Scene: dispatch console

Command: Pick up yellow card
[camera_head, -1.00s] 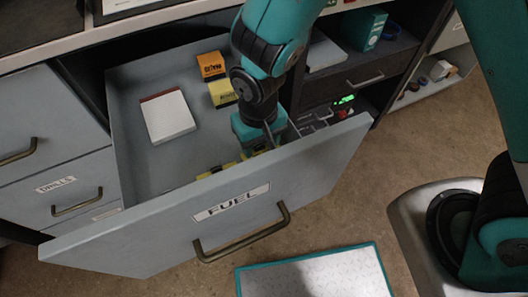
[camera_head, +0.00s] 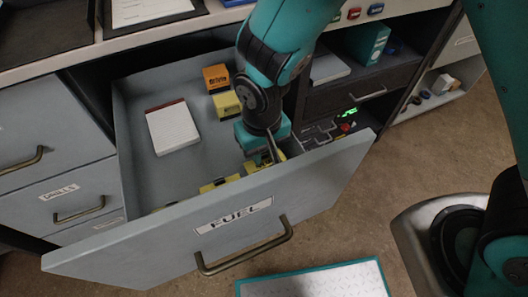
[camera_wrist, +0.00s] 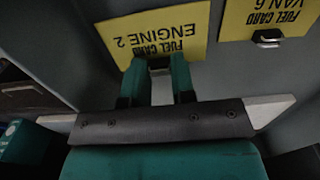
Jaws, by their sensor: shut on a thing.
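My gripper (camera_wrist: 158,80) is shut on a yellow card (camera_wrist: 160,32) in the wrist view. The card's upside-down print reads FUEL CARD ENGINE 2, and the fingers grip its near edge. In the head view my gripper (camera_head: 273,152) is inside the open FUEL drawer, close behind its front panel, with a yellow sliver at the fingers. A second yellow card (camera_wrist: 268,15), printed FUEL CARD VAN 6, is to the right in the wrist view, with a small metal clip or tab on its near edge. More yellow pieces (camera_head: 218,184) show behind the drawer front.
The drawer (camera_head: 225,222) is pulled out, its front wall close to my gripper. A white pad (camera_head: 172,128), an orange box (camera_head: 216,77) and a yellow box (camera_head: 227,104) lie inside. A teal-edged white board (camera_head: 315,278) is on the floor.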

